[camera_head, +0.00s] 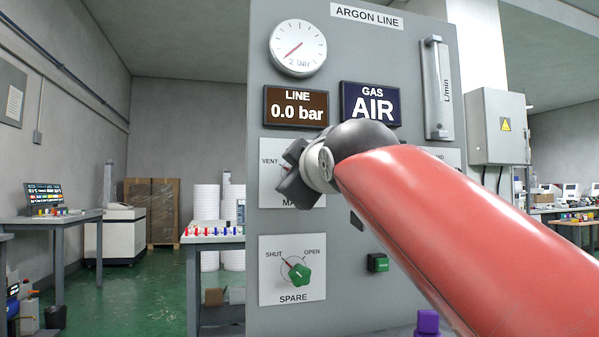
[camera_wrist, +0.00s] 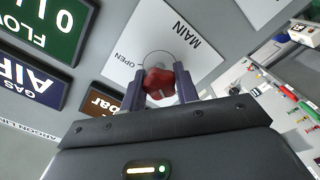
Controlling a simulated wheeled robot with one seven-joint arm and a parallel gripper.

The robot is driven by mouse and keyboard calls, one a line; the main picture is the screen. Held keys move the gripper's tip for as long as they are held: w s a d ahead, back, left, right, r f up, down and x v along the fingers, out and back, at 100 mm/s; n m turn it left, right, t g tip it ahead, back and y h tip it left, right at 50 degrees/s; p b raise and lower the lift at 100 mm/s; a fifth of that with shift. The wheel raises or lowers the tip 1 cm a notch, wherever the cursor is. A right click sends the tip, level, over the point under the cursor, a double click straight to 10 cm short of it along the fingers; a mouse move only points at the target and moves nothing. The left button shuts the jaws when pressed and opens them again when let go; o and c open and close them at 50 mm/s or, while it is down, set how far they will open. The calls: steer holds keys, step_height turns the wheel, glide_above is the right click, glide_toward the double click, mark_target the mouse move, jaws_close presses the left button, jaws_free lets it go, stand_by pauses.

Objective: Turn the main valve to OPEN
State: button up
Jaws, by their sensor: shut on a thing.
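The main valve is a red knob (camera_wrist: 158,83) on a white plate (camera_wrist: 190,40) marked MAIN and OPEN, seen rotated in the wrist view. My gripper (camera_wrist: 159,86) has one dark finger on each side of the knob and is shut on it. My gripper and wrist hide the knob and most of that plate there. I cannot tell which mark the knob points to.
Below is the SPARE valve (camera_head: 300,275), a green knob marked SHUT and OPEN. Above, the LINE display (camera_head: 296,107) reads 0.0 bar and the GAS display (camera_head: 371,104) reads AIR. A round gauge (camera_head: 298,48) and a flow tube (camera_head: 437,88) are on the grey panel (camera_head: 350,60).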

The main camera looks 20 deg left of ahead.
steer(key=m, duration=0.5)
steer(key=shift+m, duration=0.3)
steer(key=m, duration=1.2)
steer(key=shift+m, duration=0.3)
steer(key=m, duration=0.5)
steer(key=shift+f+m, duration=0.1)
steer(key=shift+m, duration=0.2)
steer(key=o, duration=1)
steer(key=shift+c, duration=0.2)
